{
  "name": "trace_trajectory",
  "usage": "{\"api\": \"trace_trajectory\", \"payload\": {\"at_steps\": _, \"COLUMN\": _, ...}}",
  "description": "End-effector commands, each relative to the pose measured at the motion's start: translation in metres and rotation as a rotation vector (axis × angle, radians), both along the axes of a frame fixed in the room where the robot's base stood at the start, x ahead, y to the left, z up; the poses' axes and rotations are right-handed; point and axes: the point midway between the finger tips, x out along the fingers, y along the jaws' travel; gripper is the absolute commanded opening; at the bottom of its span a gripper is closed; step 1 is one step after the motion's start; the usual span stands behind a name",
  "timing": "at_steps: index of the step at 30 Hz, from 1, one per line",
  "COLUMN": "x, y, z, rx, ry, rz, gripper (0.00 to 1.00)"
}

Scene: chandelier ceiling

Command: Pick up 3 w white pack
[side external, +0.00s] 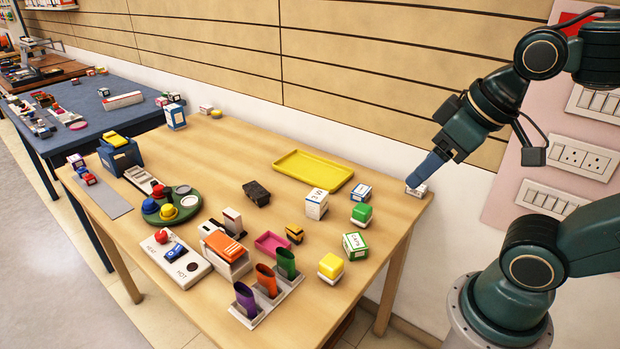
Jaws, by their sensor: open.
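My gripper (416,183) reaches down at the far right corner of the wooden table, its blue fingers close over a small white item (417,191) with dark marks. The gripper is open. I cannot tell whether the fingers touch the item or stand around it, and its label is too small to read. A taller white box (316,207) with dark print on top stands upright near the middle right of the table, well left of my gripper. I cannot tell for certain which of the two is the 3 w white pack.
Near the white box stand a blue-and-white box (361,193), a green block (361,214), a green-and-white box (355,245) and a yellow block (331,267). A yellow tray (313,164) lies behind. The wall rises close behind the table (395,214); its far right surface is mostly clear.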

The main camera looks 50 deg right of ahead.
Motion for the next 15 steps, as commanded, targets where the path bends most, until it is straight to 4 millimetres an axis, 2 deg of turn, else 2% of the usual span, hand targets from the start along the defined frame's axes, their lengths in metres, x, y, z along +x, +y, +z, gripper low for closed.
{"api": "trace_trajectory", "payload": {"at_steps": 8, "x": 0.003, "y": 0.000, "z": 0.001, "rx": -0.007, "ry": 0.004, "rz": 0.012, "gripper": 0.65}}
{"api": "trace_trajectory", "payload": {"at_steps": 15, "x": 0.023, "y": -0.004, "z": 0.007, "rx": -0.064, "ry": 0.040, "rz": 0.107, "gripper": 0.65}}
